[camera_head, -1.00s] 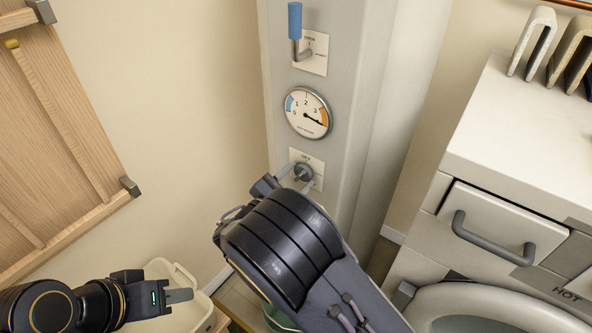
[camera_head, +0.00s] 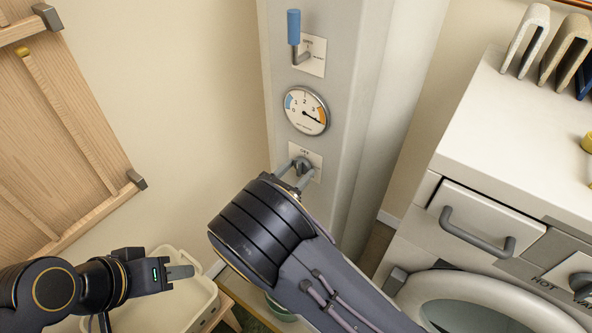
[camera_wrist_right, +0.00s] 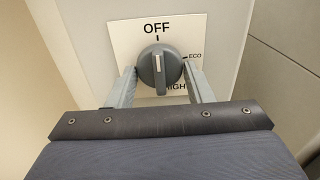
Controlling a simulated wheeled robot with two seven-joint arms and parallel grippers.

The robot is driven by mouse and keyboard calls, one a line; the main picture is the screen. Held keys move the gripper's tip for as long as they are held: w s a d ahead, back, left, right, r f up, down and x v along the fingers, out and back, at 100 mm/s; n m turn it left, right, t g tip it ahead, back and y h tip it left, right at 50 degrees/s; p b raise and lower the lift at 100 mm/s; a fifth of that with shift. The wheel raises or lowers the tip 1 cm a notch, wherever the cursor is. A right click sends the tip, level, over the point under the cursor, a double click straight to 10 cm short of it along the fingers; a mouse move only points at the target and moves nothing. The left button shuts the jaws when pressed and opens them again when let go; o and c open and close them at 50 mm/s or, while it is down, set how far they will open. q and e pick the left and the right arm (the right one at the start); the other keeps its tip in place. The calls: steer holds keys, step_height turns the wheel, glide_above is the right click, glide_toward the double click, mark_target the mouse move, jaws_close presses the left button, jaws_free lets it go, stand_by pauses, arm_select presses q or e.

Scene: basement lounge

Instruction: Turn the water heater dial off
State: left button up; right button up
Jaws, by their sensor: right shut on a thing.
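The water heater dial (camera_head: 303,165) is a grey round knob on a white plate on the pale column; it shows large in the right wrist view (camera_wrist_right: 158,66). The knob's raised grip stands nearly upright, one end towards OFF. My right gripper (camera_head: 299,170) is shut on the dial, one finger on each side, as the right wrist view shows (camera_wrist_right: 160,72). My left gripper (camera_head: 180,272) is away at lower left, empty; its finger opening is not clear.
Above the dial are a round gauge (camera_head: 306,111) and a blue-handled lever (camera_head: 294,28). A white cabinet with a drawer handle (camera_head: 478,235) stands at right. A wooden panel (camera_head: 62,130) is at left. A pale bin (camera_head: 190,305) sits below my left gripper.

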steer(key=shift+f, duration=0.1)
steer(key=o, duration=1)
steer(key=shift+c, duration=0.2)
steer(key=v, duration=0.8)
steer(key=shift+b, duration=0.45)
steer(key=shift+w, duration=0.1)
